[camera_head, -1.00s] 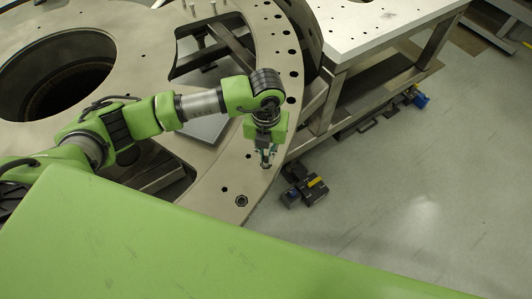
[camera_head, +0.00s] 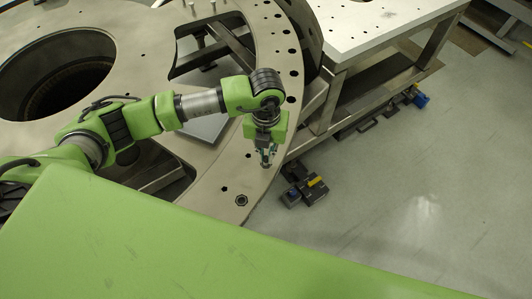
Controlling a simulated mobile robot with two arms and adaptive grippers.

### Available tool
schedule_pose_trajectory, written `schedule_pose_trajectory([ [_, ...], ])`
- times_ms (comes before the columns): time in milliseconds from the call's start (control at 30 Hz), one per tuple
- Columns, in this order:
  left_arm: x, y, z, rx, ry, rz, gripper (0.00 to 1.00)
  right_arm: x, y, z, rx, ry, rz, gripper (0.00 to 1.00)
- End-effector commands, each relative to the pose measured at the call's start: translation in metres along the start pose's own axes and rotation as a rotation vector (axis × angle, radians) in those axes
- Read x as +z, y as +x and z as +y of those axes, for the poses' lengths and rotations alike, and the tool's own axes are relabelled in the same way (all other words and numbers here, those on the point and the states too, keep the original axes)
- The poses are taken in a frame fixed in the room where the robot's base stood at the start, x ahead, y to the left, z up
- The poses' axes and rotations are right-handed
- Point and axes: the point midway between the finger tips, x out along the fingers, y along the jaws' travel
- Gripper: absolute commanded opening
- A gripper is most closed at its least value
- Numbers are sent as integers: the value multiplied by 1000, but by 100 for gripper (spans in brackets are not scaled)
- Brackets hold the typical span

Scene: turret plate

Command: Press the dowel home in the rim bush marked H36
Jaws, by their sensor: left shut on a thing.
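The turret plate (camera_head: 140,20) is a large beige ring plate with a row of holes along its curved rim. My left gripper (camera_head: 266,162) comes in from the left and points down over the rim. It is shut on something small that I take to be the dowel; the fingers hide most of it. I cannot tell whether it touches the rim. A dark-ringed bush (camera_head: 241,200) sits in the rim nearer to me, apart from the gripper. No H36 mark is readable. My right gripper is not in view.
A pale work table (camera_head: 385,22) with small holes stands at the upper right. Dark boxes (camera_head: 305,190), one with a yellow top, lie on the floor beside the rim. Short pins (camera_head: 213,7) stand on the plate at the top. The floor at right is mostly clear.

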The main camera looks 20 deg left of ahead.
Motion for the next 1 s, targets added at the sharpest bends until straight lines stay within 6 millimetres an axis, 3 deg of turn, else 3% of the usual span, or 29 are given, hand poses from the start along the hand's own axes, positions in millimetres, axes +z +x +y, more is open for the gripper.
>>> schedule_pose_trajectory([
  [1000,-1,11,1,2,0,4,0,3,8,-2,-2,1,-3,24],
])
